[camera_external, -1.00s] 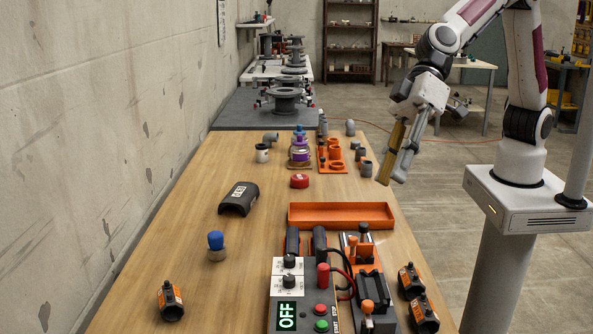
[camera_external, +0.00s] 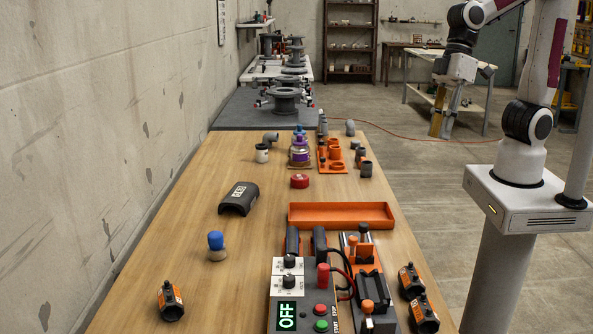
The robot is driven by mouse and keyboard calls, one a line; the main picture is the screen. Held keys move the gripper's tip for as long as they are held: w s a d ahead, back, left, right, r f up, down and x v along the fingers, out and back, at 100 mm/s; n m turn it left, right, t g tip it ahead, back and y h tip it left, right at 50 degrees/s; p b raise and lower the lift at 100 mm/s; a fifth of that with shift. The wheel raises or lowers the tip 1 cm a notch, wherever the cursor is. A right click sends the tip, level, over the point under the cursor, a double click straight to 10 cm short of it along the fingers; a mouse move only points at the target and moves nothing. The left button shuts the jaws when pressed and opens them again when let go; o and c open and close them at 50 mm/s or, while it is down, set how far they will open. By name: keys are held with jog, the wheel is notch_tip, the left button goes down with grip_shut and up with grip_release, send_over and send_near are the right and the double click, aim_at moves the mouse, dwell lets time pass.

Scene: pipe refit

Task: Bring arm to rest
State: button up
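My gripper (camera_external: 442,128) hangs pointing down at the upper right, off the right side of the wooden workbench (camera_external: 212,185). It is clear of everything on the bench. Two fingers show, one yellowish and one grey, with a narrow gap between them. Nothing is visible between the fingers, but the view is too small to be sure how far apart they are.
The bench holds an orange tray (camera_external: 341,214), a control box (camera_external: 301,300) reading OFF, a black curved cover (camera_external: 239,198), a blue-topped brush (camera_external: 216,246), a red cap (camera_external: 299,181) and several orange-black clamps (camera_external: 171,300). A table (camera_external: 470,92) stands behind my gripper.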

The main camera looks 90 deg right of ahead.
jog(key=s+d+r+m+t+h, duration=0.1)
jog(key=s+d, duration=0.4)
jog(key=d, duration=0.3)
jog(key=s+d+r+m+t+h, duration=0.1)
jog(key=s+d+r, duration=0.1)
jog(key=s+d, duration=0.3)
jog(key=shift+d+m+t+h, duration=0.4)
jog(key=shift+d, duration=1)
